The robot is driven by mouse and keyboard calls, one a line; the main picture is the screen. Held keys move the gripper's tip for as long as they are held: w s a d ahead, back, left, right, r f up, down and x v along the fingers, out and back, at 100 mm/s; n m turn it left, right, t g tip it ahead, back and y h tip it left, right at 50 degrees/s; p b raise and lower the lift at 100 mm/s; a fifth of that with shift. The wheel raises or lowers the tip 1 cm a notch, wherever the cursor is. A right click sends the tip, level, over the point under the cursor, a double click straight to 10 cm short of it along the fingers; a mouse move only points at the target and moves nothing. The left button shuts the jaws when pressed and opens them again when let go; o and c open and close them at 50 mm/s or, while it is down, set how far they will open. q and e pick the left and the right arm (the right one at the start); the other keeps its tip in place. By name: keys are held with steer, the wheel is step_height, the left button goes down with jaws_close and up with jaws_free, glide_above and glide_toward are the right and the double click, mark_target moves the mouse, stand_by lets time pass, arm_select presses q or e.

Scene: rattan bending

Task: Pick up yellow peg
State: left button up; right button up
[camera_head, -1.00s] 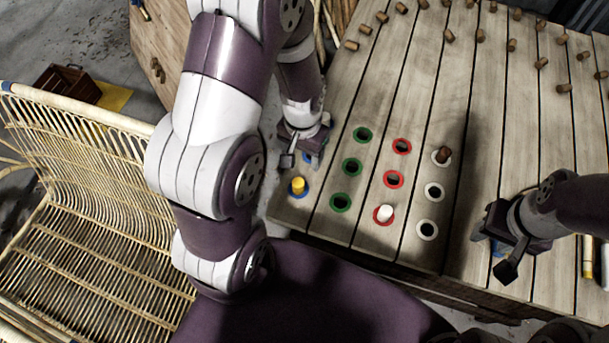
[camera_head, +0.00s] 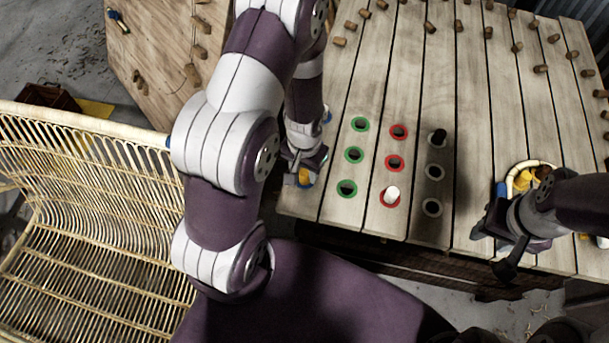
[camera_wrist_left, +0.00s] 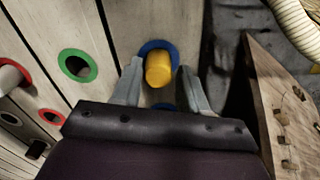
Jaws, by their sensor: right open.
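The yellow peg (camera_wrist_left: 159,70) stands in a blue-ringed hole (camera_wrist_left: 166,46) near the table's left edge. In the head view the yellow peg (camera_head: 305,176) is partly hidden by my left gripper (camera_head: 303,168). In the left wrist view my left gripper (camera_wrist_left: 158,85) is open, with one finger on each side of the peg. No contact between fingers and peg is clear. My right gripper (camera_head: 503,236) is open and low over the right part of the table.
Green-ringed (camera_head: 354,155) and red-ringed (camera_head: 395,163) holes lie right of the peg. A white peg (camera_head: 392,193) stands in a red one. Several brown pegs (camera_head: 488,32) stand at the back. A rattan bench (camera_head: 85,200) is at left.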

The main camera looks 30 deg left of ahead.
arm_select(q)
steer(key=shift+d, duration=0.1)
steer(key=c, duration=0.5)
steer(key=shift+s, duration=0.25)
steer(key=shift+c, duration=0.7)
steer(key=shift+w+r, duration=0.15)
steer(key=shift+r, duration=0.25)
steer(key=r, duration=0.2)
steer(key=d+r, duration=0.1)
steer(key=r, duration=0.1)
steer(key=w+d+r, duration=0.2)
steer(key=d+r, duration=0.4)
steer(key=d, duration=0.4)
steer(key=shift+w+d+r, duration=0.15)
steer(key=shift+w+d, duration=0.1)
